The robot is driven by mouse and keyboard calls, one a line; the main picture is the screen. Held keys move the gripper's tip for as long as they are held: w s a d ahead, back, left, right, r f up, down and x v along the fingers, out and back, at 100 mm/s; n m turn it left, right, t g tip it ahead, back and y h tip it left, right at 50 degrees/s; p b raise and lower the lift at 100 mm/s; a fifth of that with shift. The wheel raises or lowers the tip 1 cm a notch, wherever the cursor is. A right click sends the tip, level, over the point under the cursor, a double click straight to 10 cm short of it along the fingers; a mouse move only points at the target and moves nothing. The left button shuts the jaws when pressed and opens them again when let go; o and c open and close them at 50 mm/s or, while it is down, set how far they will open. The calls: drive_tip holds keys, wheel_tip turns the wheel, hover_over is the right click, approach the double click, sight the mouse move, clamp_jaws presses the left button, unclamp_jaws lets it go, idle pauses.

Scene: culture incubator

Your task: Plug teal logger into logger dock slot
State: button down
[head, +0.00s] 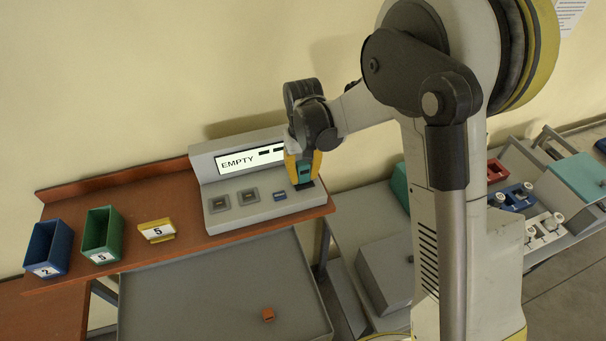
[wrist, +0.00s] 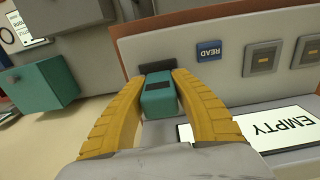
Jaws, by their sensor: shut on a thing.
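My gripper (head: 303,172) is shut on the teal logger (head: 304,170), with a yellow finger on each side of it. In the wrist view the logger (wrist: 158,98) sits between the fingertips, and a dark part shows at its far end. The gripper is at the right end of the grey dock console (head: 262,212). Two square grey sockets, left (head: 219,202) and right (head: 248,197), look empty. The blue READ button (head: 280,196) lies between them and the logger. The display (head: 238,161) reads EMPTY. I cannot tell whether the logger touches the console.
A blue bin (head: 47,250), a green bin (head: 101,236) and a yellow label holder (head: 157,231) stand left on the brown shelf (head: 190,249). A small orange cube (head: 268,314) lies on the lower grey tray (head: 215,300). Equipment fills the bench at right.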

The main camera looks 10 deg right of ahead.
drive_tip(key=shift+f, duration=0.3)
drive_tip(key=c, duration=1.1)
unclamp_jaws()
drive_tip(key=shift+o, duration=0.2)
drive_tip(key=shift+r, duration=0.15)
wheel_tip(320, 180, up, 12)
drive_tip(key=shift+f, duration=0.1)
drive_tip(key=shift+b, duration=0.3)
